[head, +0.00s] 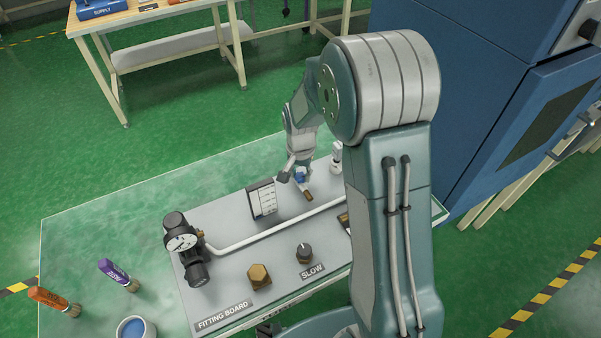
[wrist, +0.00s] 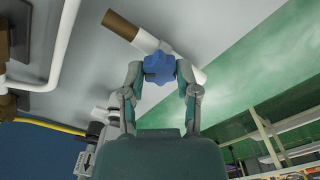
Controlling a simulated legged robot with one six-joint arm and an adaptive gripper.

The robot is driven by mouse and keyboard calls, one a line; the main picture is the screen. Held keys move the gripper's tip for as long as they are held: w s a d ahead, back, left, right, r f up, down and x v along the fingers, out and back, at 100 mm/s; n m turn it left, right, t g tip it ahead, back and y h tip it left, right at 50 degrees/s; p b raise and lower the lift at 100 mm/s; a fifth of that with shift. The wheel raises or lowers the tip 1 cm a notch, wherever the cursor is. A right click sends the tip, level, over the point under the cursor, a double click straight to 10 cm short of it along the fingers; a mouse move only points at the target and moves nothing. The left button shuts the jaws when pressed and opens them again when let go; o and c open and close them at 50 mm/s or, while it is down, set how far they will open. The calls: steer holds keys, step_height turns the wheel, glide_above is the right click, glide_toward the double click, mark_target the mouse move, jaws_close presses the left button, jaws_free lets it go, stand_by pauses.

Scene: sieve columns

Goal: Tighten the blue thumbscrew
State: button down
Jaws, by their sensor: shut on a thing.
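The blue thumbscrew (wrist: 159,67) is a lobed knob on a white and brown fitting (wrist: 137,33) in the wrist view. My gripper (wrist: 160,72) is shut on it, with one finger on each side of the lobes. In the head view, the blue thumbscrew (head: 300,175) shows as a small blue patch at the back of the fitting board (head: 228,232). My gripper (head: 298,172) reaches down to it there, and partly hides it. How far the screw is turned cannot be seen.
A blue cabinet (head: 490,90) is behind, right.

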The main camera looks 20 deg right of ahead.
mark_target(299, 175)
steer(key=shift+s+f+m, duration=0.1)
steer(key=shift+m, duration=0.4)
steer(key=shift+c, duration=1.7)
jaws_free()
steer(key=shift+a, duration=0.1)
step_height(299, 175, up, 12)
steer(key=shift+a, duration=0.1)
